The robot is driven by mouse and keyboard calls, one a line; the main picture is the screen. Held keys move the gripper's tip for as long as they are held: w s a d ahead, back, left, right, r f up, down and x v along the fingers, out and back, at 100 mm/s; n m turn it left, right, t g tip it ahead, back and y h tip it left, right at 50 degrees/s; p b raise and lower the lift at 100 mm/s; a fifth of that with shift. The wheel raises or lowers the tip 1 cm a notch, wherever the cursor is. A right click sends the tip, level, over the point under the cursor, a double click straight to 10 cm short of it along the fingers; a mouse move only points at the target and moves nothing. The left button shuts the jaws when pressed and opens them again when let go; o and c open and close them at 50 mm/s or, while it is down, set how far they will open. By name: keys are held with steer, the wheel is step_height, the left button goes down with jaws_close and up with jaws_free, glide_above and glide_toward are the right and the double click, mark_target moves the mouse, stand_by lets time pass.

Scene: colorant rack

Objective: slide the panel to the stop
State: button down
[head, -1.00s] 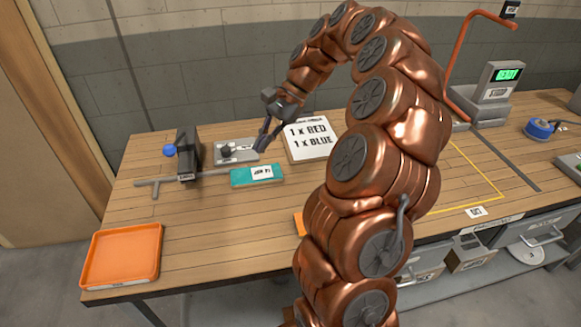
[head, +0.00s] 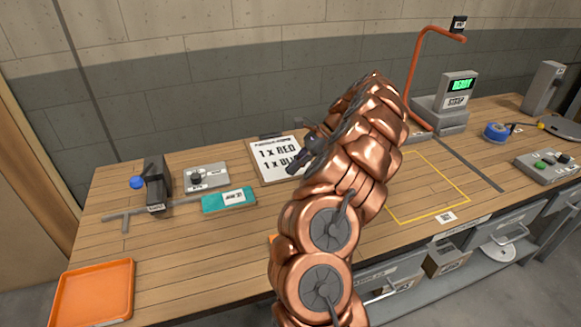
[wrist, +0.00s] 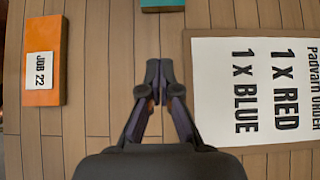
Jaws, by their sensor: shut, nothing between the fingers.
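My gripper (head: 292,170) is well to the right of the panel, in front of the printed order sheet (head: 277,158). In the wrist view my gripper (wrist: 160,66) is shut and empty above bare wood. The panel is not in the wrist view.
A teal block (head: 229,200) lies right of the panel, before a grey knob box (head: 206,176). An orange block (wrist: 42,60) labelled JOB 22 is mostly hidden by my arm in the head view. An orange tray (head: 93,292) sits front left. A yellow-outlined area (head: 425,190) is clear.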

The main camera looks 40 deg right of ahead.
mark_target(263, 196)
steer(key=p+x, duration=0.2)
steer(key=x, duration=0.6)
steer(key=shift+a+r, duration=0.15)
steer(key=shift+r, duration=0.05)
steer(key=shift+w+a+f+p, duration=0.1)
steer(key=shift+w+a+p, duration=0.2)
steer(key=shift+a, duration=0.3)
steer(key=shift+w+a+p, duration=0.25)
steer(key=shift+w+a, duration=0.05)
steer(key=shift+a, duration=0.35)
steer(key=shift+w+a+f, duration=0.1)
steer(key=shift+w+a, duration=0.15)
steer(key=shift+a, duration=0.3)
